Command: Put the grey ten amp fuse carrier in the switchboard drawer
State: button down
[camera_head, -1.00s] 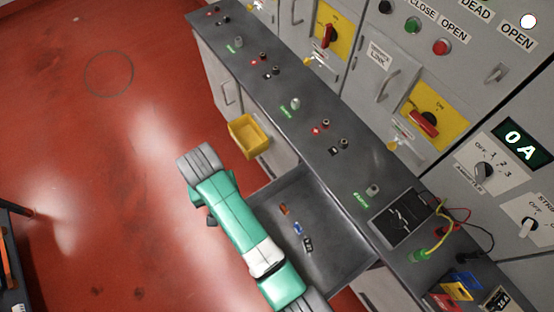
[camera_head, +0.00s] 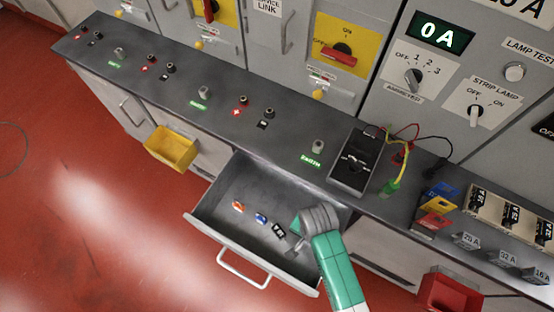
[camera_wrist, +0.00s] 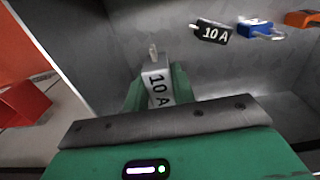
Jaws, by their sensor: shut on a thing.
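My gripper (camera_wrist: 157,95) is shut on the grey ten amp fuse carrier (camera_wrist: 157,82), with its "10 A" label facing the wrist camera. In the head view my gripper (camera_head: 296,226) is at the right part of the open switchboard drawer (camera_head: 215,205). The held carrier is hidden there by my wrist. In the wrist view the carrier is in front of the drawer's grey inside; I cannot tell whether it touches the floor.
A yellow bin (camera_head: 171,150) hangs left of the drawer and a red bin (camera_head: 447,291) at the right. A meter (camera_head: 355,162) with leads stands on the bench top above. More carriers (camera_head: 437,207) stand at the right. The drawer's left front floor is clear.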

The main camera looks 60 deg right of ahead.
notch_tip(320, 180, down, 10)
jog(key=b, duration=0.3)
dwell(0.4)
jog(key=c, duration=1.2)
grip_release()
jog(key=shift+o, duration=0.2)
notch_tip(320, 180, up, 12)
jog(key=p, duration=0.3)
jog(key=shift+r, duration=0.1)
jog(key=shift+w, duration=0.1)
